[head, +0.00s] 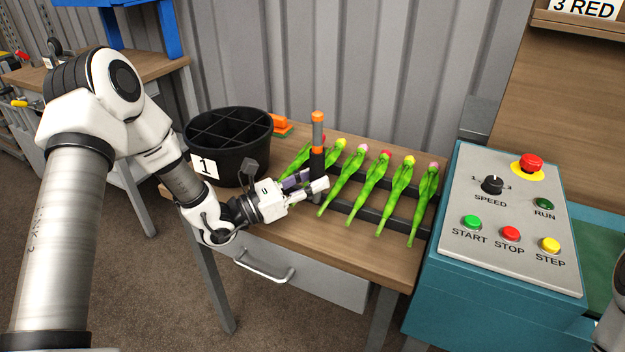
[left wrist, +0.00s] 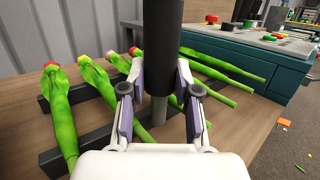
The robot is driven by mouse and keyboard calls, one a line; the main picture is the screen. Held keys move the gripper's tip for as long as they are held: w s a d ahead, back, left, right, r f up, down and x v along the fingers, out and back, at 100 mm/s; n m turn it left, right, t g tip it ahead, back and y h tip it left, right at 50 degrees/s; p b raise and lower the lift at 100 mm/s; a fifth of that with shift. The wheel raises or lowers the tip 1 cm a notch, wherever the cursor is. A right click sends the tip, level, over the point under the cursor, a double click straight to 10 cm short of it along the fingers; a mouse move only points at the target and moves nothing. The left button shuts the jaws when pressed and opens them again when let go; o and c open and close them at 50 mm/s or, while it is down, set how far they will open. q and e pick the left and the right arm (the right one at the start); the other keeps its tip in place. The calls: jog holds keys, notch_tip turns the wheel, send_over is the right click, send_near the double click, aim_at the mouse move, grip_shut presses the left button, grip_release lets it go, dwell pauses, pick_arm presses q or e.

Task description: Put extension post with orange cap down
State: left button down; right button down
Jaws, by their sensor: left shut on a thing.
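The extension post (head: 317,158) stands upright at the left end of the tulip row, with orange at its upper part and a dark sleeve below. My left gripper (head: 308,187) is shut on it from the left, low on the post. In the left wrist view the post's dark sleeve (left wrist: 162,40) rises between the fingers (left wrist: 158,112), and a thinner grey part shows below. I cannot tell whether its foot touches the wooden table (head: 385,262). My right gripper is not in view.
Several tulips (head: 386,185) lie across dark rails beside the post. A black divided bucket (head: 235,160) marked 1 stands at the left, with an orange and green item (head: 281,126) behind. A teal control box (head: 480,317) stands at the right.

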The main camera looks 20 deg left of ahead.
pick_arm(q)
jog(key=shift+f, duration=0.25)
jog(key=c, duration=0.8)
grip_release()
jog(key=shift+c, duration=0.2)
